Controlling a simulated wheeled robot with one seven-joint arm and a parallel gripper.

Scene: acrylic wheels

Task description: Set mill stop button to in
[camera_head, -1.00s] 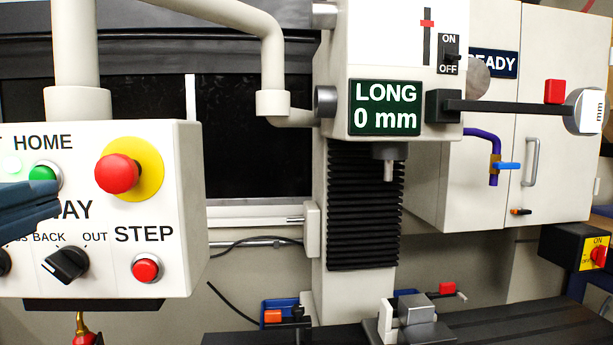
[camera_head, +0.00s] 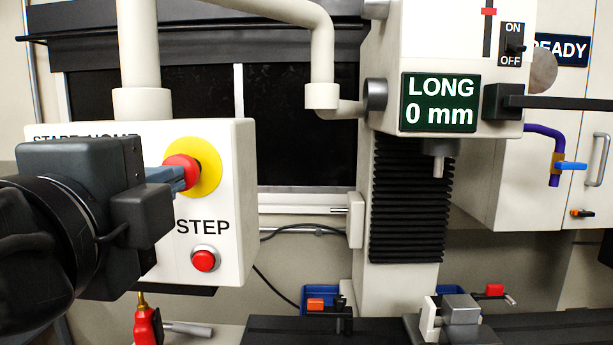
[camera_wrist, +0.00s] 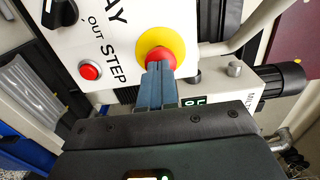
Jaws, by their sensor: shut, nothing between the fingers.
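The mill stop button is a red mushroom button (camera_head: 181,172) on a yellow disc (camera_head: 207,166) on the white control box (camera_head: 228,235). My gripper (camera_head: 180,176) is shut and empty. In the head view its blue fingertips are at the red button's front and overlap its lower part. In the wrist view the fingertips (camera_wrist: 159,68) lie over the lower part of the red button (camera_wrist: 161,57). They seem to touch it, but I cannot tell for sure. Whether the button is pushed in is not clear.
A smaller red STEP button (camera_head: 204,260) sits below on the same panel, and it also shows in the wrist view (camera_wrist: 90,70). The LONG display (camera_head: 440,102) reads 0 mm.

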